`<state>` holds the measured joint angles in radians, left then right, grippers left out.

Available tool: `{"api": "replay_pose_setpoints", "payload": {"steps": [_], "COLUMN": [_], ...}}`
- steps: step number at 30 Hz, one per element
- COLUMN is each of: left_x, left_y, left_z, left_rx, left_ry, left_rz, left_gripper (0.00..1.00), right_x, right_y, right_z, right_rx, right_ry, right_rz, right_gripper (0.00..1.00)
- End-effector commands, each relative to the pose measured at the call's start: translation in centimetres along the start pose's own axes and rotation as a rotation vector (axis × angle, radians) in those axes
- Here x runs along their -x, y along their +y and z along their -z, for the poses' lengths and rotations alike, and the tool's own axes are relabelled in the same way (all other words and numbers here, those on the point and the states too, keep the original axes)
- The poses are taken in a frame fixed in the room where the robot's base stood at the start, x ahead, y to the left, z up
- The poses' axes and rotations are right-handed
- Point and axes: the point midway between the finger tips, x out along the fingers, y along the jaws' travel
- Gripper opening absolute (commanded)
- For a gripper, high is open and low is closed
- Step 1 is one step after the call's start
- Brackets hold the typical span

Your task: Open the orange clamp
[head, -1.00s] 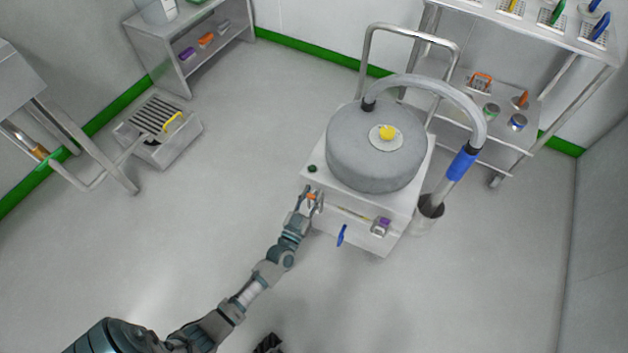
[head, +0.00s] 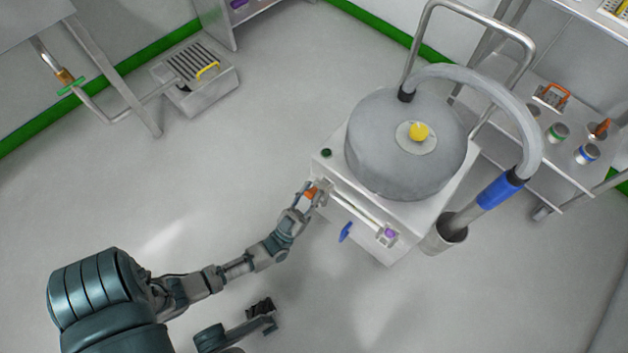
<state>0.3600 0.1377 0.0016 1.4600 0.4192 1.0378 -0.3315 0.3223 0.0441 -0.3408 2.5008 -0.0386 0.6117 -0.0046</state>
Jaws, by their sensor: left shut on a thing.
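The orange clamp (head: 310,193) is at the upper left end of the front of a white wheeled machine with a round grey drum. My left gripper (head: 315,192) is at this clamp and shut on it, and its fingers hide part of it. The orange part now lies on the near side of the pale bracket, turned away from the machine's front. A purple clamp (head: 390,233) sits at the other end of the same front bar. My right gripper (head: 263,308) is low in the picture, over the floor and away from the machine; its finger opening is unclear.
A blue handle (head: 346,232) sticks out of the machine's front. Shelves stand at the right. The floor in front is clear.

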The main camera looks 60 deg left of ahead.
Motion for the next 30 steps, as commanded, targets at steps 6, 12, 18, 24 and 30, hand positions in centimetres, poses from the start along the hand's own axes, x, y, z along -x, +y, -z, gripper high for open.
{"api": "replay_pose_setpoints", "payload": {"steps": [6, 12, 18, 24, 30], "left_x": [0.0, 0.0, 0.0, 0.8, 4.7], "left_y": [0.4, 0.3, 0.3, 0.2, 0.3], "left_z": [0.1, 0.1, 0.1, 0.0, -0.1], "left_rx": [0.004, 0.003, 0.002, 0.002, 0.002], "left_ry": [0.005, 0.004, 0.003, 0.001, -0.003], "left_rz": [-0.007, -0.006, -0.005, -0.004, -0.005], "left_gripper": [0.00, 0.56, 0.56, 0.56, 0.56], "right_x": [-0.1, -0.1, -0.1, 0.0, 0.0], "right_y": [0.0, 0.0, 0.0, -0.1, -0.1], "right_z": [0.1, 0.1, 0.1, 0.3, 0.3], "right_rx": [0.000, 0.000, -0.001, 0.000, 0.000], "right_ry": [0.002, 0.003, 0.003, -0.001, 0.001], "right_rz": [0.000, -0.001, -0.001, 0.001, 0.001], "right_gripper": [0.40, 0.40, 0.40, 0.40, 0.40]}}
